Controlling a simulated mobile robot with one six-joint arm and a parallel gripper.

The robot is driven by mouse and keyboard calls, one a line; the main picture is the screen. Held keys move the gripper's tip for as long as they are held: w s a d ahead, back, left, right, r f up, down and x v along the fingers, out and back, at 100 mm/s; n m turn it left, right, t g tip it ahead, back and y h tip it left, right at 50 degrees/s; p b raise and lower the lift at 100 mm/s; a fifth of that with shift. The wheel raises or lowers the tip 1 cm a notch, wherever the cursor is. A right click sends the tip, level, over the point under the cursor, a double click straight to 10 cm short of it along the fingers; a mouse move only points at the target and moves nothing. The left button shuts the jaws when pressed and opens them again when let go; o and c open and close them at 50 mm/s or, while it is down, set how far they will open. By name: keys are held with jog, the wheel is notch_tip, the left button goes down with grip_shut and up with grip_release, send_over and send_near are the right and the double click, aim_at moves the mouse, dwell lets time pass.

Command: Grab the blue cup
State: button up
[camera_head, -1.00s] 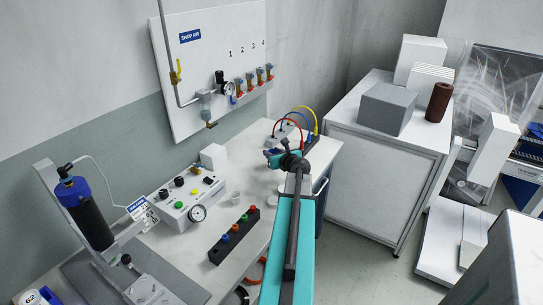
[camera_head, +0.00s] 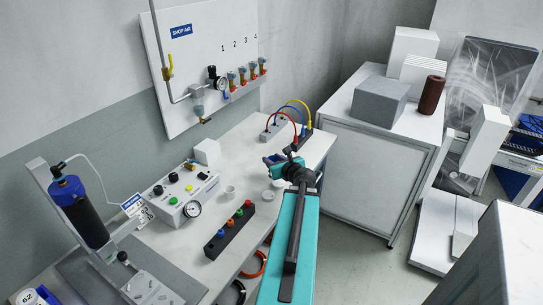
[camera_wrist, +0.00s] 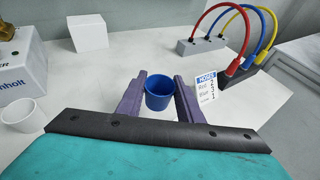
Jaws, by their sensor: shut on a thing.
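The blue cup (camera_wrist: 158,94) sits upright between the two purple fingers of my gripper (camera_wrist: 158,97) in the wrist view. The fingers are shut on its sides, and its open rim faces up. In the head view my gripper (camera_head: 283,163) is above the far end of the white workbench (camera_head: 258,138). The arm and wrist hide most of the fingers there, and I cannot clearly make out the cup in that view.
A white cup (camera_wrist: 20,114) stands on the bench, left in the wrist view. A white block (camera_wrist: 88,32) is behind. A grey block with red, blue and yellow hoses (camera_wrist: 203,46) and a hose label (camera_wrist: 206,86) are close to the right finger.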

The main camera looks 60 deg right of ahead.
jog(key=shift+p+v, duration=1)
jog(key=shift+p, duration=0.65)
jog(key=shift+a+p, duration=0.3)
jog(key=shift+p, duration=0.55)
jog(key=shift+s+a+p, duration=0.1)
jog(key=shift+p, duration=0.3)
jog(key=p, duration=0.3)
jog(key=shift+s+a, duration=0.35)
jog(key=shift+s, duration=0.05)
jog(key=shift+s+a+p, duration=0.2)
jog(key=shift+p, duration=0.65)
